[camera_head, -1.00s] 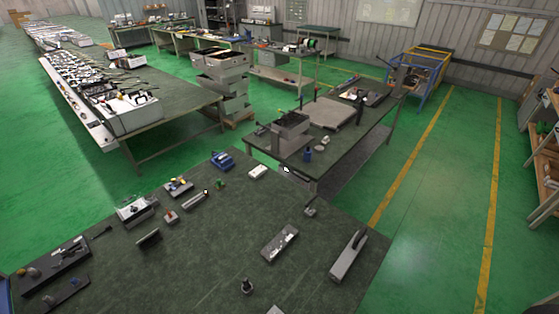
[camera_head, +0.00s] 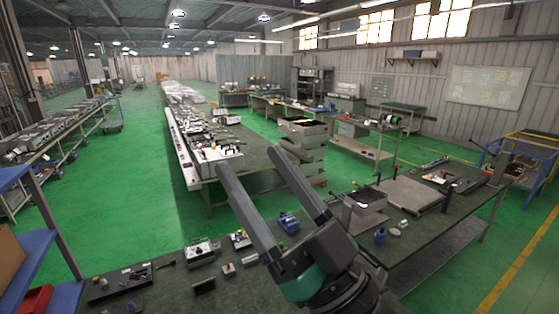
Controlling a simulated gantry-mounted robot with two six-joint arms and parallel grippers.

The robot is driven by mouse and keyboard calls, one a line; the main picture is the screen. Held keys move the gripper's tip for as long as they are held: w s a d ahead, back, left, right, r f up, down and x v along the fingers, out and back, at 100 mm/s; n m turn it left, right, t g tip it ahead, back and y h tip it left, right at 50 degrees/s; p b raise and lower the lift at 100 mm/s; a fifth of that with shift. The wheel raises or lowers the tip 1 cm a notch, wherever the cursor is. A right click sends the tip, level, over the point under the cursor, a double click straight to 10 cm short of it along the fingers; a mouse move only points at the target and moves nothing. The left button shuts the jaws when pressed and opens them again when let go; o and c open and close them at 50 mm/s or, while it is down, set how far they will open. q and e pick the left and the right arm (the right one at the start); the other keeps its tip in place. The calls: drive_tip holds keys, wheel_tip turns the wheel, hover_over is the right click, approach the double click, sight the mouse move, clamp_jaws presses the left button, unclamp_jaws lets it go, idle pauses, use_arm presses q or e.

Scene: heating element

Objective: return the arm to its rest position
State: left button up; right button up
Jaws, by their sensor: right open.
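My right gripper (camera_head: 258,182) is raised in front of the camera at the lower middle. Its two long grey fingers point up and to the left and stand well apart, with nothing between them. The gripper's dark and teal body (camera_head: 318,262) hides part of the dark worktable (camera_head: 225,290) below. My left gripper does not show.
The worktable bears a blue device (camera_head: 289,223), a white-topped box (camera_head: 201,249) and a dark tool tray (camera_head: 120,281). A second bench (camera_head: 440,222) with a flat plate (camera_head: 411,194) stands at right. Blue shelving (camera_head: 40,225) stands at left. Green floor is open between.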

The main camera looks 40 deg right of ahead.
drive_tip(key=s+a+r+t+y, duration=0.1)
drive_tip(key=s+r+t, duration=0.1)
drive_tip(key=s+r, duration=0.2)
wheel_tip(320, 180, up, 2)
drive_tip(key=shift+s+a, duration=0.15)
drive_tip(key=shift+s, duration=0.1)
idle(0.8)
